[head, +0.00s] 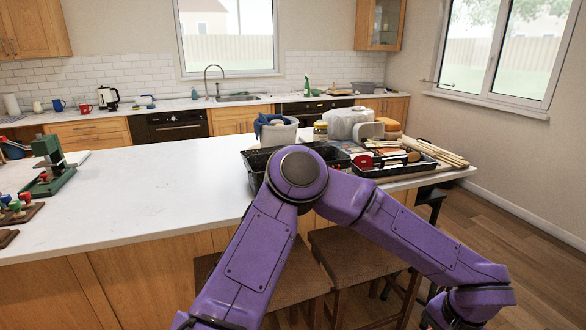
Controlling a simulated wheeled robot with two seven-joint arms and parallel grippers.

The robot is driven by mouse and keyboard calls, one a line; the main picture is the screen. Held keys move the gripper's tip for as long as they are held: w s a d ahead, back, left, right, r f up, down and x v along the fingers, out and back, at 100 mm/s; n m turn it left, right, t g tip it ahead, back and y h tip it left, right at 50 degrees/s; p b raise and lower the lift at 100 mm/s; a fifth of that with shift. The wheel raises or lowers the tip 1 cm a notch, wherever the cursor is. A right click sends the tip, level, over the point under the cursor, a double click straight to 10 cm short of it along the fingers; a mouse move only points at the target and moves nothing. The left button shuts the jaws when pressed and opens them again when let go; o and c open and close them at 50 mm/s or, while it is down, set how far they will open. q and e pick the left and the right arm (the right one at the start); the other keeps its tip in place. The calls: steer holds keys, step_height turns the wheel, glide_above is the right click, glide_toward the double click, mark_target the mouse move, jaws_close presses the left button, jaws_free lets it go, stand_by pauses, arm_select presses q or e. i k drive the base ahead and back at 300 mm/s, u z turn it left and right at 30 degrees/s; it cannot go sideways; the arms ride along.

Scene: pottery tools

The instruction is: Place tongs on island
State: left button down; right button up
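The island (130,200) has a white top and a wooden base and fills the middle of the head view. I cannot make out any tongs; they may be among the crowded tools on the island's right end or hidden. One of my purple arms rises from the bottom, bends over the island's front edge and runs down to the lower right. Its far end reaches the bottom edge of the view. Neither gripper shows.
A black tray (248,160), partly behind my arm, and a second tray (390,172) of tools crowd the island's right end. A green device (48,170) stands left. The island's middle-left is clear. Stools (350,255) stand in front.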

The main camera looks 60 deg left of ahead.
mark_target(150, 182)
steer(key=z, duration=0.75)
steer(key=k, duration=2.25)
steer(key=u, duration=1.45)
